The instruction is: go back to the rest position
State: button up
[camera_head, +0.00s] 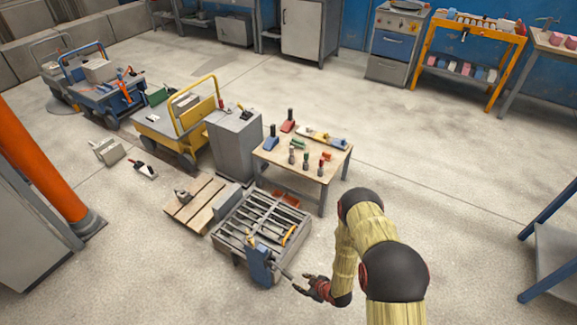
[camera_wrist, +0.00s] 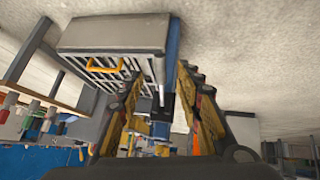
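My gripper (camera_head: 300,284) is low at the front right corner of the grey panel mould (camera_head: 238,250), apart from it. Its two fingers stand apart with nothing seen between them; they also show in the wrist view (camera_wrist: 160,82). The mould has several dark bars and an orange handle (camera_head: 289,236) on its right part. A blue upright piece (camera_head: 259,266) is at its front side, left of my gripper. In the wrist view the mould (camera_wrist: 115,33) appears upside down beyond the fingers, with the orange handle (camera_wrist: 105,68) on it.
A wooden table (camera_head: 330,165) with coloured tools stands behind the mould. A pallet (camera_head: 196,205) lies to its left, near a grey cabinet (camera_head: 235,145) and a yellow cart (camera_head: 165,130). A blue-framed rack (camera_head: 550,250) is at the right edge. Floor between is clear.

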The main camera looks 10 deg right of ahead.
jog(key=s+d+f+m+g+h, duration=0.1)
jog(key=s+d+f+g, duration=0.1)
jog(key=s, duration=0.4)
jog(key=s+d+f+m+g+h, duration=0.1)
jog(key=s+d+f+g, duration=0.15)
jog(key=s, duration=0.25)
jog(key=s+d+r+m+g+h, duration=0.2)
jog(key=d+r+g, duration=0.15)
jog(key=r, duration=0.35)
jog(key=d+r+m+h+p, duration=0.1)
jog(key=d+r+m+p, duration=0.2)
jog(key=r, duration=2.7)
jog(key=s+a+r+m+t, duration=0.1)
jog(key=s+r+t, duration=0.1)
jog(key=r, duration=1.1)
jog(key=s+a+r+m+t+p, duration=0.1)
jog(key=s+a+r+t, duration=0.1)
jog(key=r, duration=1.1)
jog(key=s+a+r+m+t, duration=0.1)
jog(key=s+r+t, duration=0.2)
jog(key=r, duration=1.1)
jog(key=shift+s+a+p, duration=0.3)
jog(key=shift+s+a, duration=0.05)
jog(key=shift+s, duration=0.5)
